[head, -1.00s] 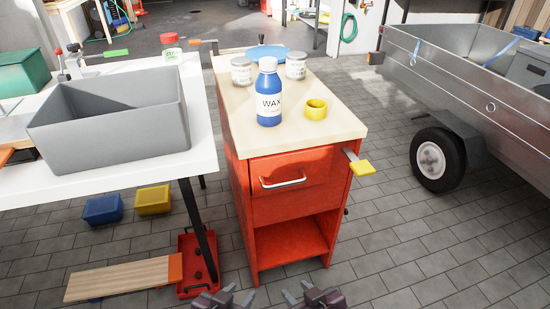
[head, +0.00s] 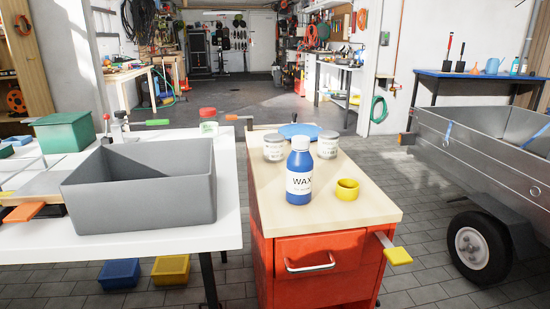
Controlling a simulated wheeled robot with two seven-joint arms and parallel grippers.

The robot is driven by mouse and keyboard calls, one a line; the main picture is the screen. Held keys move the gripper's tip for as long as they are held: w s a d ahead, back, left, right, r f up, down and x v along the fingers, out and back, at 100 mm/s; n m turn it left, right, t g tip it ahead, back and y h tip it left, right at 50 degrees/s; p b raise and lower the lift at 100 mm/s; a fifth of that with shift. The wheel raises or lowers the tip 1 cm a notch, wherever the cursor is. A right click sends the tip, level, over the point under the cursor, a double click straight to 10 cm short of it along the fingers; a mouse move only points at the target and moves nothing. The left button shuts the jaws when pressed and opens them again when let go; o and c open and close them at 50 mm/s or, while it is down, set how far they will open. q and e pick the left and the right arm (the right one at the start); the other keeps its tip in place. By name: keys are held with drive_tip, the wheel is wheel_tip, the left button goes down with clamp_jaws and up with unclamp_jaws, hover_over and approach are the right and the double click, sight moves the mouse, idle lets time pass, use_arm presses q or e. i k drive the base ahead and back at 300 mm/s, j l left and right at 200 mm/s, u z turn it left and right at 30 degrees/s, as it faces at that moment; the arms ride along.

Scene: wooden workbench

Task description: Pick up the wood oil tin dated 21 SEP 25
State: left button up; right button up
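Two pale tins with labels stand on the wooden top of the red cabinet in the head view. The left tin (head: 274,148) is behind and left of a blue wax bottle (head: 299,172). The right tin (head: 328,145) is behind and right of the bottle. Their label text is too small to read, so I cannot tell which is dated 21 SEP 25. Neither of my grippers is in view.
A yellow ring (head: 347,189) and a blue object (head: 298,130) share the cabinet top (head: 370,209). A grey bin (head: 140,190) stands on the white table (head: 120,248) at left. A metal trailer (head: 480,160) stands at right, with paved floor between.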

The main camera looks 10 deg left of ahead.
sight(274, 143)
drive_tip(key=l+u, duration=0.5)
drive_tip(key=l, duration=1.3)
drive_tip(key=k, duration=0.05)
